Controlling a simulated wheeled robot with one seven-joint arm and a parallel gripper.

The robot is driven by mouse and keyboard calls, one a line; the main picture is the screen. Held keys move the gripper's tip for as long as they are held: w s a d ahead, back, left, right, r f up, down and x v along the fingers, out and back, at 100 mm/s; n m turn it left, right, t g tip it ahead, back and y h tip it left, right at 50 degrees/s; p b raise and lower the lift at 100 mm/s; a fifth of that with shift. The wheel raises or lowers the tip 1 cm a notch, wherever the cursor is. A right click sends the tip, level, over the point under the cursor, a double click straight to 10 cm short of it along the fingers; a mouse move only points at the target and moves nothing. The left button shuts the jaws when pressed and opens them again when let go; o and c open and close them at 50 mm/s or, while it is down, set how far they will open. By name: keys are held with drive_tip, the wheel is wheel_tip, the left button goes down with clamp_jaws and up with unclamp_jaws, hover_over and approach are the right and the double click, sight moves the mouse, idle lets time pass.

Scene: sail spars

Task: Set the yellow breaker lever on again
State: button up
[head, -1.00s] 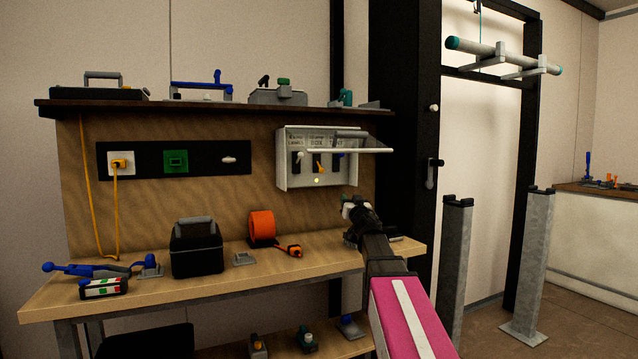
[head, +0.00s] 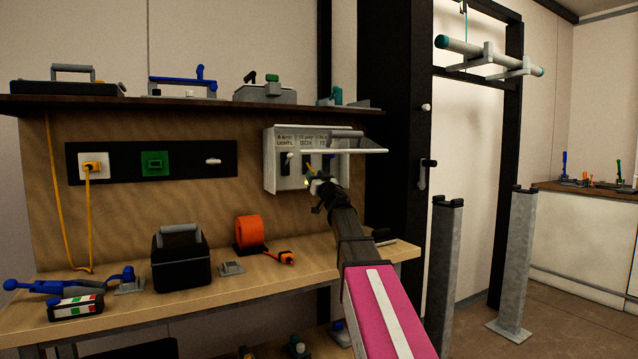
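The breaker box (head: 271,172) is a pale grey box on the wooden back panel, with its clear cover raised and sticking out. Labelled levers sit in a row in it. The left lever (head: 287,160) is dark with a white tip. The yellow lever (head: 309,170) is in the middle and mostly hidden behind my gripper. A third lever, to the right, is only partly visible. My gripper (head: 316,181) is at the lower front of the box, just at or before the yellow lever. I cannot tell whether it touches the lever, and its fingers are too small and dark to read.
The workbench (head: 220,292) below holds a black case (head: 181,262), an orange reel (head: 249,232) and blue tools on the left. A shelf (head: 180,106) with tools runs above the box. Two grey posts (head: 513,260) stand to the right.

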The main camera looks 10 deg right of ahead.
drive_tip(key=shift+x, duration=0.8)
drive_tip(key=c, duration=0.5)
drive_tip(key=shift+s, duration=0.1)
drive_tip(key=shift+s+d+r, duration=0.15)
drive_tip(key=shift+s+r, duration=0.15)
drive_tip(key=shift+r, duration=0.45)
